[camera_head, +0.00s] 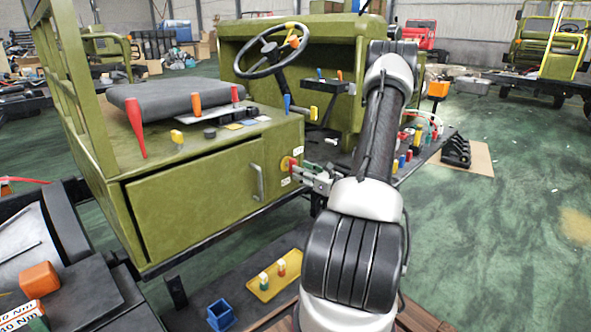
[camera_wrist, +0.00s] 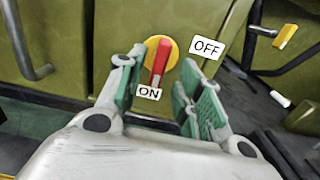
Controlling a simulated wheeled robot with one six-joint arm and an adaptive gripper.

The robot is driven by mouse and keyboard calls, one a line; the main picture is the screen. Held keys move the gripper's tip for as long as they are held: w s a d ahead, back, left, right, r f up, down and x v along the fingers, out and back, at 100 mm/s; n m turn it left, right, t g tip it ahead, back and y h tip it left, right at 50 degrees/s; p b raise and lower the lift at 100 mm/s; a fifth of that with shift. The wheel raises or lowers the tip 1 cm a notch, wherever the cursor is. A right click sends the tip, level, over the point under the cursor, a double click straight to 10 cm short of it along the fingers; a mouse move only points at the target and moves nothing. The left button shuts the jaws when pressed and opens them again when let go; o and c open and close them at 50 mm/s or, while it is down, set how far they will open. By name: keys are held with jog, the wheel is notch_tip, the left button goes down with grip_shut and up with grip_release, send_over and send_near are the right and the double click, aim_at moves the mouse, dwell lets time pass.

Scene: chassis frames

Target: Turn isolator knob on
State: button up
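The isolator knob is a red lever (camera_wrist: 160,60) on a yellow round plate (camera_wrist: 172,50), on the green chassis panel. In the wrist view the lever hangs down, slightly tilted, its lower end at the white ON label (camera_wrist: 149,93). The OFF label (camera_wrist: 206,48) is to its upper right. My gripper (camera_wrist: 163,80) is open, with one green-padded finger left and one right of the lever, and gaps show on both sides. In the head view my gripper (camera_head: 304,170) is close to the yellow plate (camera_head: 284,164), and the lever is partly hidden.
A metal door handle (camera_head: 258,182) is left of the knob. A yellow-tipped lever (camera_wrist: 285,35) is at the right of the wrist view. The steering wheel (camera_head: 263,62) and several coloured levers stand above on the chassis. Open green floor lies to the right.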

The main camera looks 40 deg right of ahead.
jog(key=s, duration=0.7)
jog(key=shift+d, duration=0.45)
jog(key=shift+s, duration=0.1)
